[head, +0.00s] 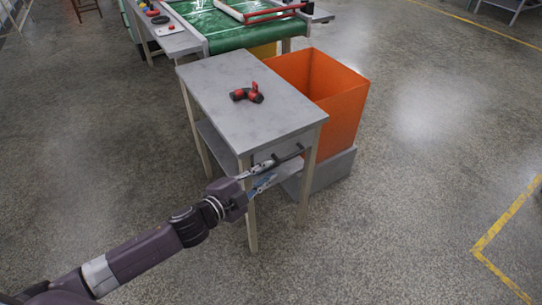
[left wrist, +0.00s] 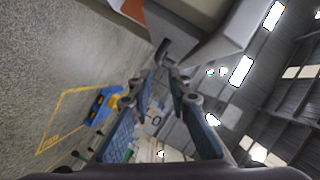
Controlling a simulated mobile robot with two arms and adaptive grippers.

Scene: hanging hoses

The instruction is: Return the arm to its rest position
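My left arm comes in from the lower left in the head view. Its gripper (head: 268,174) is at the front edge of the grey table (head: 225,85), just below the top and close to a dark handle (head: 291,155). The two fingers are spread apart, with nothing seen held between them. In the left wrist view the blue-grey fingers (left wrist: 163,90) also stand apart. A dark hooked part, seemingly the handle (left wrist: 162,50), shows just beyond their tips; I cannot tell whether they touch it. My right gripper is not in view.
A red and black object (head: 247,94) lies on the tabletop. An orange bin (head: 335,95) stands right of the table on a grey base. A green-surfaced conveyor (head: 230,35) is behind. The floor left and in front is clear.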

